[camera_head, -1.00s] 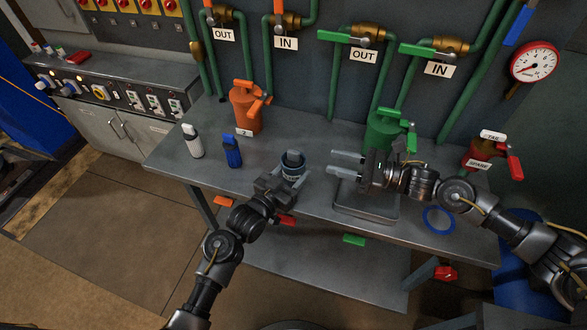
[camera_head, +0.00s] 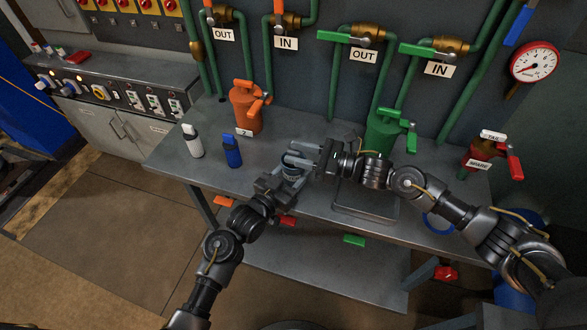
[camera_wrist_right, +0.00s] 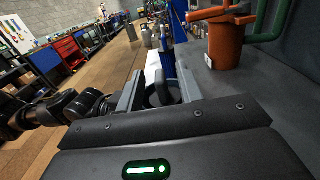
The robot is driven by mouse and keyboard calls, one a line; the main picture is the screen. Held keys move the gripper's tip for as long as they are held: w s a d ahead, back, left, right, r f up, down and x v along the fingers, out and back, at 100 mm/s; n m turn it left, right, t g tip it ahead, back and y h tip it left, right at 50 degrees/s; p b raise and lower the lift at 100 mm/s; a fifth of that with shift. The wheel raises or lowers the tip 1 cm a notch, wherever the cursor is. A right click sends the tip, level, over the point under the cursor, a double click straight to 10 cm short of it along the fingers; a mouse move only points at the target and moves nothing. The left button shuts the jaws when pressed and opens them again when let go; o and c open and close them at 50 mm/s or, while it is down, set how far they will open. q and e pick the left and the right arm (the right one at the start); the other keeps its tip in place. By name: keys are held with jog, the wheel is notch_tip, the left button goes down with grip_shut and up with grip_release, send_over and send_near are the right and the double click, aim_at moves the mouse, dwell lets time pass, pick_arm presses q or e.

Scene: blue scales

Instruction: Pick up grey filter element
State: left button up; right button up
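The grey filter element (camera_wrist_right: 163,91) shows in the right wrist view as a dark grey round piece with an upright loop, between my open fingers. In the head view it is mostly hidden behind the fingertips, at the top of a small bluish-grey canister (camera_head: 291,175). My left gripper (camera_head: 288,178) has its fingers around that canister near the table's front edge. My right gripper (camera_head: 305,157) reaches in from the right, open, with a finger on either side of the element's top. Whether these fingers touch it I cannot tell. It also shows in the right wrist view (camera_wrist_right: 160,85).
An orange canister (camera_head: 245,108) and a green canister (camera_head: 383,132) stand at the back of the grey table (camera_head: 180,165). A white bottle (camera_head: 193,142) and a blue bottle (camera_head: 232,152) stand left. A grey tray (camera_head: 365,205) lies under my right arm.

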jog(key=shift+x, duration=0.8)
jog(key=shift+c, duration=0.5)
grip_shut()
jog(key=shift+r, duration=0.1)
notch_tip(320, 180, up, 18)
